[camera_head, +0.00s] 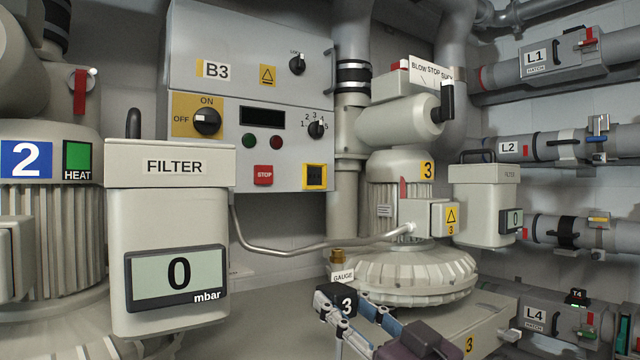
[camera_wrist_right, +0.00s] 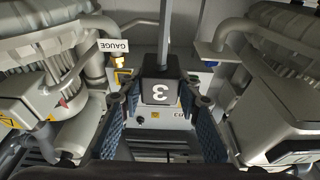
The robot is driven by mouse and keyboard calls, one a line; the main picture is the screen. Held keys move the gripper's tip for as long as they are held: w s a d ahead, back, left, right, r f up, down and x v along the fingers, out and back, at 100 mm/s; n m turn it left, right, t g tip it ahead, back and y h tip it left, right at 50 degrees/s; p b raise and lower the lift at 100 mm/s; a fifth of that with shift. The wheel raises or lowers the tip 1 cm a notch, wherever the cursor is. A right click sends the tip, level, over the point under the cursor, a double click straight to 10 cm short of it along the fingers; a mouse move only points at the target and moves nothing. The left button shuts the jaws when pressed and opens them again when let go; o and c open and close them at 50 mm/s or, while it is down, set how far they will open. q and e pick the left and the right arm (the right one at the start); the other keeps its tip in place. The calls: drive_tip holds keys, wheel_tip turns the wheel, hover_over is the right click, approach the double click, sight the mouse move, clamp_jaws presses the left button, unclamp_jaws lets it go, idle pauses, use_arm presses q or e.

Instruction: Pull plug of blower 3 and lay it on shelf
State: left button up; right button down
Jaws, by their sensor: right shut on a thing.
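Blower 3 (camera_head: 415,272) stands right of centre in the head view, with a yellow 3 label on its motor. A black plug (camera_head: 336,297) with a white 3 is at the front of my right gripper (camera_head: 350,312). In the right wrist view the plug (camera_wrist_right: 160,90) sits between the fingertips of the right gripper (camera_wrist_right: 162,100), its 3 upside down. The right gripper is shut on the plug. A dark cable or stem runs up from the plug there. A grey shelf-like surface (camera_head: 268,298) lies behind and left of it. My left gripper is not in view.
The filter box (camera_head: 170,215) reading 0 mbar stands at left. Control cabinet B3 (camera_head: 250,90) is behind. A gauge tag (camera_head: 343,277) and brass fitting (camera_head: 337,257) are close behind the plug. Pipes L1 to L4 line the right wall.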

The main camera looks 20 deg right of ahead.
drive_tip(key=shift+f+b, duration=1.9)
drive_tip(key=shift+f, duration=1.05)
drive_tip(key=shift+p, duration=0.35)
drive_tip(key=shift+f+b, duration=0.5)
drive_tip(key=shift+f, duration=0.5)
drive_tip(key=shift+f, duration=0.35)
